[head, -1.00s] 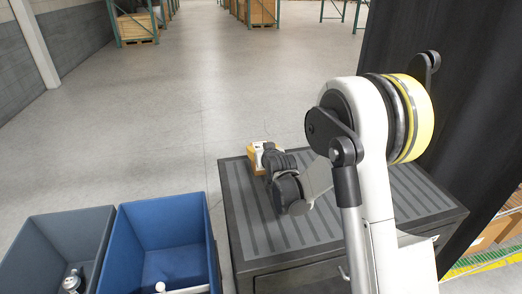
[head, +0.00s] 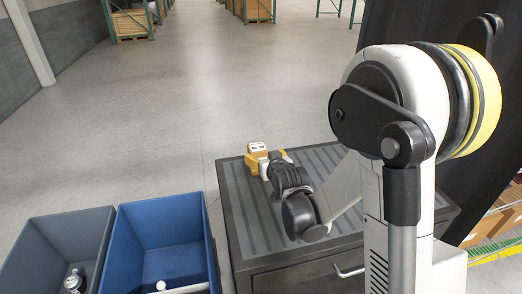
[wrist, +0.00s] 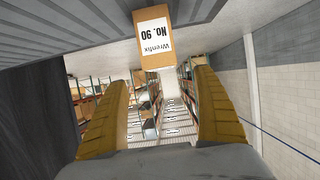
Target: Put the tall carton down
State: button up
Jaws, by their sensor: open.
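The tall carton (head: 258,148) is orange-brown with a white label and stands near the far left edge of the dark grey cabinet's ribbed top (head: 325,160). In the wrist view, which looks upside down, the carton (wrist: 152,61) is at the top centre with its label reading "Wrenfix No. 90". My gripper (head: 264,163) is at the carton's near side. Its yellow fingers are spread apart in the wrist view (wrist: 161,78), with a gap on both sides and the carton just beyond the fingertips. The carton's base is hidden in the head view by my gripper.
A blue bin (head: 133,222) and a grey bin (head: 40,235) stand left of the cabinet, with small parts inside. A black curtain (head: 490,110) hangs at the right. The ribbed top around the carton looks clear. Shelving stands far back.

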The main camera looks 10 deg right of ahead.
jog(key=s+r+g, duration=0.2)
jog(key=s+r, duration=0.2)
jog(key=s, duration=0.3)
jog(key=s+r+g, duration=0.1)
jog(key=s+r, duration=0.3)
jog(key=s, duration=0.3)
jog(key=s+g, duration=0.3)
jog(key=s, duration=1.5)
jog(key=shift+s+f+g, duration=0.3)
jog(key=shift+f, duration=0.15)
jog(key=shift+o, duration=0.5)
jog(key=shift+w, duration=0.1)
